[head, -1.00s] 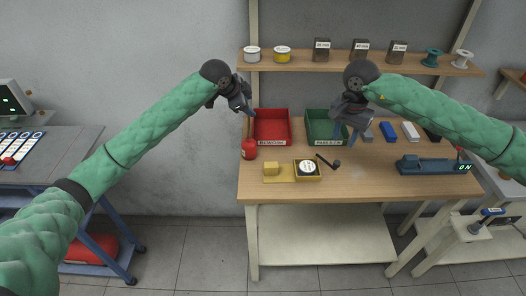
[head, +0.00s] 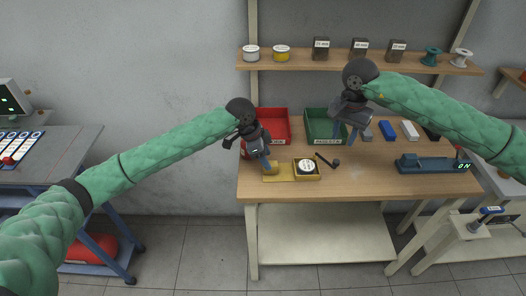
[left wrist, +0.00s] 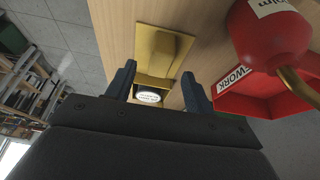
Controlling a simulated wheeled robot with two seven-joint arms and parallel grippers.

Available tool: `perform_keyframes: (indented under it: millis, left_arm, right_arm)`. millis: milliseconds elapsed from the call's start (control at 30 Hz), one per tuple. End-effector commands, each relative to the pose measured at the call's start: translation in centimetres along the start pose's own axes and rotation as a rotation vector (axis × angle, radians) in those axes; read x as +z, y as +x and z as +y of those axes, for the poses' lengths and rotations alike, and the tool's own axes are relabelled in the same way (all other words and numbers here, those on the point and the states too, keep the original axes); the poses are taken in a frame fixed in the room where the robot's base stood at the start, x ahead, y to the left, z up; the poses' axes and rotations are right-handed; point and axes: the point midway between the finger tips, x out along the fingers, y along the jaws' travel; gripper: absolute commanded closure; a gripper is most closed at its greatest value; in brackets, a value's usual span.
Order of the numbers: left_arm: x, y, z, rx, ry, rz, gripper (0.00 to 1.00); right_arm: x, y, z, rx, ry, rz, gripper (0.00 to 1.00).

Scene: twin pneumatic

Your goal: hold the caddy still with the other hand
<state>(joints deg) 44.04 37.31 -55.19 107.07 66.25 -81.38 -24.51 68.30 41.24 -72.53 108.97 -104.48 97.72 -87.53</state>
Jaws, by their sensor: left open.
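The likely caddy is a low yellow piece (head: 284,178) with a raised block, near the table's front left in the head view. It also shows in the left wrist view (left wrist: 157,48). A yellow-rimmed box with a round white-labelled face (head: 307,168) sits at its right. My left gripper (head: 268,163) is just above the raised block and partly hides it. Its fingers are apart in the left wrist view (left wrist: 160,82), with nothing seen held; contact cannot be told. My right gripper (head: 345,134) is open and empty in front of the green bin (head: 325,141).
A red bin (head: 277,115) stands behind my left gripper. A red round bottle (left wrist: 268,38) is close beside it. A small dark-handled tool (head: 327,161) lies right of the box. A blue device (head: 430,165) stands at the right. The table front (head: 350,188) is clear.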

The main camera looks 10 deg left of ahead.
Motion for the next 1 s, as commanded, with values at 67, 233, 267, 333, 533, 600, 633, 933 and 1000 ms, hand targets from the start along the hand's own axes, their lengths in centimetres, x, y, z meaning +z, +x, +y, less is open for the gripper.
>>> perform_keyframes:
  millis: [67, 233, 267, 333, 533, 600, 633, 933, 1000]
  left_arm:
    - [0.0, 1.2, 0.0, 0.002, -0.001, 0.000, 0.47]
    - [0.0, 3.5, 0.0, 0.001, -0.001, 0.000, 0.47]
    - [0.0, 3.9, 0.0, 0.002, 0.000, 0.000, 0.47]
    - [0.0, 4.5, 0.0, 0.001, 0.000, 0.001, 0.47]
    - [0.0, 5.0, -0.1, -0.001, 0.001, 0.001, 0.47]
    - [0.0, 5.0, -0.1, -0.001, 0.001, 0.001, 0.47]
    - [0.0, 5.0, -0.1, -0.001, 0.001, 0.001, 0.47]
    - [0.0, 5.0, -0.1, -0.001, 0.000, 0.001, 0.98]
    - [0.0, 5.0, -0.1, -0.001, 0.000, 0.001, 1.00]
  right_arm:
    - [0.0, 0.0, 0.0, 0.000, 0.000, 0.000, 0.64]
    - [0.0, 0.0, 0.0, 0.000, 0.000, 0.000, 0.64]
    - [0.0, 0.0, 0.0, 0.000, 0.000, 0.000, 0.64]
    - [0.0, 0.0, 0.0, 0.000, 0.000, 0.000, 0.64]
    - [0.0, 0.0, 0.0, 0.000, 0.000, 0.000, 0.64]
    - [0.0, 0.0, 0.0, 0.000, 0.000, 0.000, 0.64]
    - [0.0, 0.0, 0.0, 0.000, 0.000, 0.000, 0.64]
    - [0.0, 0.0, 0.0, 0.000, 0.000, 0.000, 0.64]
    - [0.0, 0.0, 0.0, 0.000, 0.000, 0.000, 0.73]
